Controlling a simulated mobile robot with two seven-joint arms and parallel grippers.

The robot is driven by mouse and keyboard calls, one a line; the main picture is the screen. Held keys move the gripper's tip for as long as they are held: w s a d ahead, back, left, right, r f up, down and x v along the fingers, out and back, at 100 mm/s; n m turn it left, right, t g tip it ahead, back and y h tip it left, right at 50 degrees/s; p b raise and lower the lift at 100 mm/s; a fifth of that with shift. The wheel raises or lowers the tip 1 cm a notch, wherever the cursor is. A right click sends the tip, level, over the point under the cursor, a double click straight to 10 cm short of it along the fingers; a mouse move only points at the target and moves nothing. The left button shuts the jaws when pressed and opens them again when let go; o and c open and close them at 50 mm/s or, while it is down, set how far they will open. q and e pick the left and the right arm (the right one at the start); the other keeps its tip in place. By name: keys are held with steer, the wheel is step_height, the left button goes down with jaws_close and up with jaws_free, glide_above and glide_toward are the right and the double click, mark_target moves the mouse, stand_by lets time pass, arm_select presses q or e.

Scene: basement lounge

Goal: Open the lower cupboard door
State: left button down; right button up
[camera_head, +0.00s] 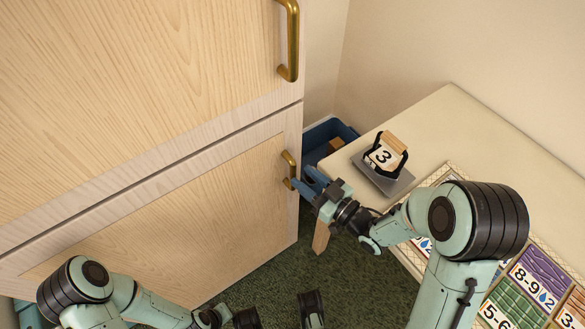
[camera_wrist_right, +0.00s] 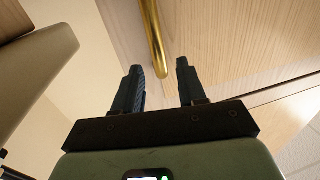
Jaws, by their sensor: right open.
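The lower cupboard door (camera_head: 190,225) is light wood and sits shut, flush under the upper door. Its brass handle (camera_head: 287,170) is upright near the door's right edge. My right gripper (camera_head: 301,183) is open beside this handle, its fingertips close to the lower part. In the right wrist view, a brass handle (camera_wrist_right: 156,40) lies just beyond and between the two open fingers (camera_wrist_right: 160,82); I cannot tell whether they touch it.
The upper door (camera_head: 130,80) has a larger brass handle (camera_head: 291,45). A cream table (camera_head: 440,120) at the right carries a number 3 block (camera_head: 382,156) and colourful tiles (camera_head: 540,270). A blue bin (camera_head: 318,133) stands behind. Green carpet (camera_head: 340,275) lies open before the cupboard.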

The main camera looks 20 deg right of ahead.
mark_target(295, 171)
steer(key=x, duration=0.5)
jaws_close()
